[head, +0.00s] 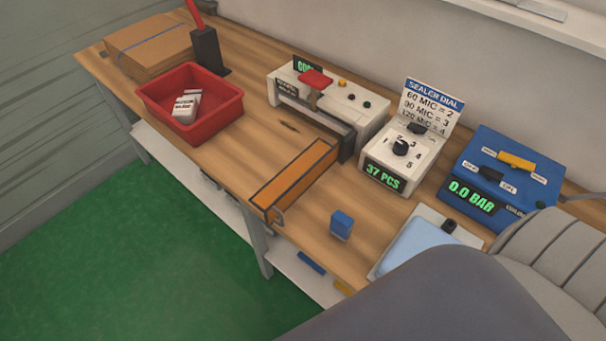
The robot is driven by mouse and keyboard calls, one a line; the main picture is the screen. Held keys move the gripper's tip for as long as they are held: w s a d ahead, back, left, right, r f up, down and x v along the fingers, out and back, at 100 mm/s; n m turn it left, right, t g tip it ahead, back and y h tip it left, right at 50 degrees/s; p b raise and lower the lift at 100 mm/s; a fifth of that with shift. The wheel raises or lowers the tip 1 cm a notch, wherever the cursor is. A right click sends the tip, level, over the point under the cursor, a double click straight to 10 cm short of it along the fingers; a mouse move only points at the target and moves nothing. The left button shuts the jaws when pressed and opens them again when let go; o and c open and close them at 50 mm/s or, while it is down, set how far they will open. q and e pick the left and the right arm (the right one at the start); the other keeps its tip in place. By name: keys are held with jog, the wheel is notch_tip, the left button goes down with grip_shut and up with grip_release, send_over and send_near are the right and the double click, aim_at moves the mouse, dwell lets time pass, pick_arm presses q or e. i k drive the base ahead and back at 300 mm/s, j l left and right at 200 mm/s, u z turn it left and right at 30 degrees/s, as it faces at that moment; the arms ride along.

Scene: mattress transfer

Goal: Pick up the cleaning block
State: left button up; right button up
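A small blue block with a pale lower part (341,225), which looks like the cleaning block, sits on the wooden workbench (305,232) near its front edge. It stands apart from the things around it, to the right of an orange-brown strip with a dark outline (296,176). Neither of my grippers can be made out in the head view. A large smooth grey shape and a ribbed grey part, which may be mine, cover the lower right and hide that end of the bench.
Behind the block stand a white sealer (330,100), a white dial box (402,155) and a blue pressure box (500,180). A red bin (190,103) holds white packets. Bare wood surrounds the block.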

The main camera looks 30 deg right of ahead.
aim_at(341, 225)
jog(key=z, duration=1.25)
